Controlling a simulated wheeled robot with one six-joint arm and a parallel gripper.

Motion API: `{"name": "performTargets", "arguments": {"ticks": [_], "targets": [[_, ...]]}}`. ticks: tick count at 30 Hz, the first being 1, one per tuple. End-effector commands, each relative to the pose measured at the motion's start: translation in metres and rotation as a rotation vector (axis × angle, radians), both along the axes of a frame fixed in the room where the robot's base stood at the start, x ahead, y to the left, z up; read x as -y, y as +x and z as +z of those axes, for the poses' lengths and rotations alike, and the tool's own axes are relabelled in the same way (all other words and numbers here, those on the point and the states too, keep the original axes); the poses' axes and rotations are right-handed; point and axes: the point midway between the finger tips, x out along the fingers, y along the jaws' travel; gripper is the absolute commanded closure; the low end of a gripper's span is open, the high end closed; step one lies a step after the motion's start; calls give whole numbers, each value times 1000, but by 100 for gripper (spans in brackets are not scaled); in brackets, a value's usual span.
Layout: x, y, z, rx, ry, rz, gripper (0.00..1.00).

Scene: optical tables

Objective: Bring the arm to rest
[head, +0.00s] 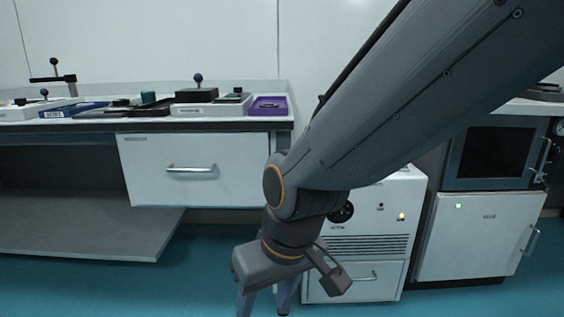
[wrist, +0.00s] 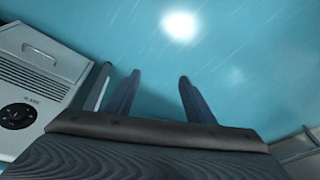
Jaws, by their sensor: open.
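My gripper (head: 263,302) hangs at the end of my arm, pointing down in the head view, in front of the cabinets and above the blue floor. In the wrist view my gripper (wrist: 157,82) shows its fingers spread apart, with only floor between them. It is open and empty. My arm reaches across the head view from the upper right down to the middle. The fingertips are partly cut off by the bottom edge of the head view.
A white chiller-like unit (head: 359,284) stands close behind my gripper; it also shows in the wrist view (wrist: 40,62). A bench with a white drawer (head: 232,188) is at left, with a purple tray (head: 268,106) on top. A white cabinet (head: 470,238) stands at right. Blue floor (head: 205,275) is clear in front.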

Motion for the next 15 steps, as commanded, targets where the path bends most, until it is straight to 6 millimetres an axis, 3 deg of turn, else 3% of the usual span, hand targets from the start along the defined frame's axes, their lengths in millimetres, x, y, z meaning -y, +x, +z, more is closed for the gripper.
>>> {"name": "performTargets", "arguments": {"ticks": [9,15], "targets": [[14,-88,26,-184,-60,36,51],[24,-83,46,-188,-70,-7,51]]}}
